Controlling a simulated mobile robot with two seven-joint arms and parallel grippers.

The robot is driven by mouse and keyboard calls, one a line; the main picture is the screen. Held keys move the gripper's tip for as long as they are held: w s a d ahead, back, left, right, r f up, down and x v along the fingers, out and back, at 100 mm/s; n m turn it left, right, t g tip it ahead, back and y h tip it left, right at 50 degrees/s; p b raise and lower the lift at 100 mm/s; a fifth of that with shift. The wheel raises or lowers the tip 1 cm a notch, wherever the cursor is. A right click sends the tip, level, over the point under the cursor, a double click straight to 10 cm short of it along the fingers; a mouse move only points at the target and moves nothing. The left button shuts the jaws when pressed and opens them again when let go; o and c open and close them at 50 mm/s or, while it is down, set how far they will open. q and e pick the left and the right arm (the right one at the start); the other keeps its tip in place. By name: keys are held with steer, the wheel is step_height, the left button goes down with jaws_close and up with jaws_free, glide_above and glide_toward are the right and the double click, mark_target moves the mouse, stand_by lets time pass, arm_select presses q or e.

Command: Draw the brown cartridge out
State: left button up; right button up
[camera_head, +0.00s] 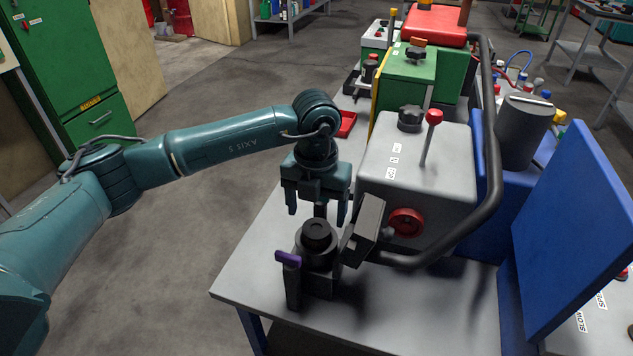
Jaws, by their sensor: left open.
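My left gripper (317,208) points down above the front left part of the bench, with its two fingers apart and nothing seen between them. Just below it stands a dark holder (318,272) with a round black knob-like top (318,236) and a purple tab (288,259) on its left side. The fingertips appear above or behind the black top; whether they touch it I cannot tell. I cannot clearly make out a brown cartridge; small orange-brown parts show on the green machine (407,80) farther back. My right gripper is not in view.
A grey machine box (425,165) with a red-knobbed lever (434,118) and a thick black bar (490,150) stand close right of the gripper. A blue panel (575,235) rises at the right. The bench top (255,270) is bare at front left.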

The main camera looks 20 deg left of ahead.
mark_target(316, 227)
arm_select(q)
steer(key=shift+f, duration=2.4)
steer(key=shift+c, duration=0.5)
steer(key=c, duration=1)
steer(key=shift+r, duration=0.1)
steer(key=shift+r+p, duration=0.7)
steer(key=shift+r, duration=0.35)
steer(key=shift+r+p, duration=1.75)
steer(key=shift+r, duration=1.2)
